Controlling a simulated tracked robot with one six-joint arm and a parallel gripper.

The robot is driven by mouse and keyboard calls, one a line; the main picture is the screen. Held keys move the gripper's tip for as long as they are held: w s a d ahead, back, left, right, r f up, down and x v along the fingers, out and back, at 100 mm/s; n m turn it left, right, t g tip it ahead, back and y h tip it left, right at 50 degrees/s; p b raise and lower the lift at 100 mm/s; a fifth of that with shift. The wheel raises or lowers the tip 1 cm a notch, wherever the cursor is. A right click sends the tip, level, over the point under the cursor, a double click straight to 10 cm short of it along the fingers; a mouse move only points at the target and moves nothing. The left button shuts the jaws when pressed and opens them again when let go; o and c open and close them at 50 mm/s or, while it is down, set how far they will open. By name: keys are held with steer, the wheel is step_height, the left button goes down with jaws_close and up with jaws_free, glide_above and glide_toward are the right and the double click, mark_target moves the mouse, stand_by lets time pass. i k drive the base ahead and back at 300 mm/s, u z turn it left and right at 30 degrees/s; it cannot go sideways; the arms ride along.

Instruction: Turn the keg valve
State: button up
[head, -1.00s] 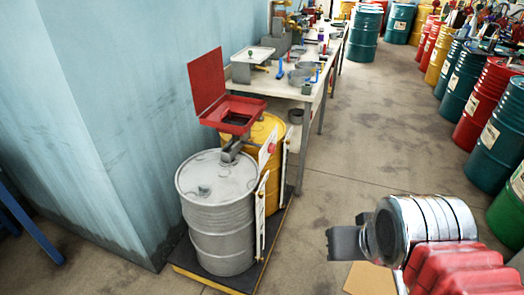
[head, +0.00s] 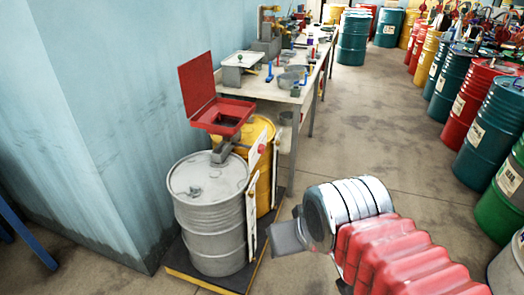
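A grey metal drum (head: 212,238) stands upright at lower left, with a small cap on its top. A yellow drum (head: 265,185) stands behind it, partly hidden. A small red round knob (head: 262,149) shows by the yellow drum's upper side, beside a white upright plate (head: 275,165); it may be the keg valve, but I cannot tell for sure. A second white plate (head: 251,220) stands beside the grey drum. My gripper (head: 284,238) is right of the grey drum, apparently apart from the knob. Its finger gap is not visible.
A red funnel box (head: 224,116) with its lid (head: 197,80) raised sits above the drums. Both drums stand on a dark, yellow-edged platform (head: 192,272) by the blue wall. A cluttered workbench (head: 262,90) runs behind. Open floor (head: 375,130) lies to the right, before rows of coloured drums.

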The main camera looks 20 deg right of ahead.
mark_target(261, 148)
steer(key=z, duration=0.05)
steer(key=i, duration=1)
steer(key=u, duration=0.05)
